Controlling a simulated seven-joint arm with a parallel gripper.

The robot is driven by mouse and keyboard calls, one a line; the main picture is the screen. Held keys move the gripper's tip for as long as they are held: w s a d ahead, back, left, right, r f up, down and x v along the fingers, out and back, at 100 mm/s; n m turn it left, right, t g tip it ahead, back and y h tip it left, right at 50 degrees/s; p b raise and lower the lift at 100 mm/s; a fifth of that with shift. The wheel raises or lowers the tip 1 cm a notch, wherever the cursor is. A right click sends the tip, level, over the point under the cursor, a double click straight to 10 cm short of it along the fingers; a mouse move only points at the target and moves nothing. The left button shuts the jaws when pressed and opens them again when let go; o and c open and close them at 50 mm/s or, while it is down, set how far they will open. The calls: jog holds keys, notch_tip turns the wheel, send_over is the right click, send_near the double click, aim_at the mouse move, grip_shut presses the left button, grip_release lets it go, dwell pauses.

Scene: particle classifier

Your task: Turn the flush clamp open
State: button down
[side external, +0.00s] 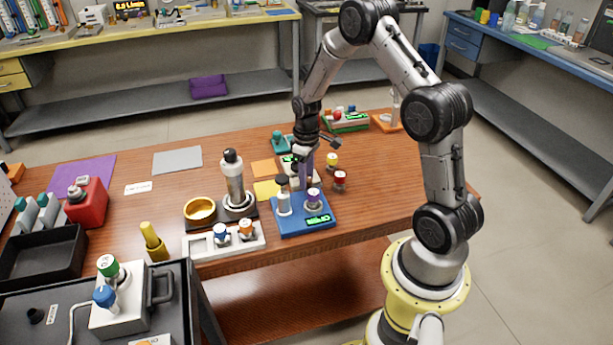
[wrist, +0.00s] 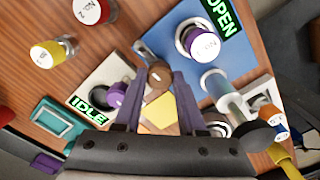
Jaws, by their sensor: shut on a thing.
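A green display on the blue base reads OPEN (wrist: 221,14). A white-topped vial with a purple band (wrist: 204,45) stands upright on the base beside the clamp.
A clear cylinder with a dark cap (side external: 283,198) stands on the blue base. A beige unit with a purple knob (wrist: 117,94) shows IDLE (wrist: 88,107). Loose yellow (side external: 332,160) and red (side external: 340,179) vials stand close right.

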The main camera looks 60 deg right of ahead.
jog(key=shift+r, duration=0.1)
dwell(0.3)
jog(key=shift+c, duration=2.4)
grip_release()
notch_tip(320, 180, up, 14)
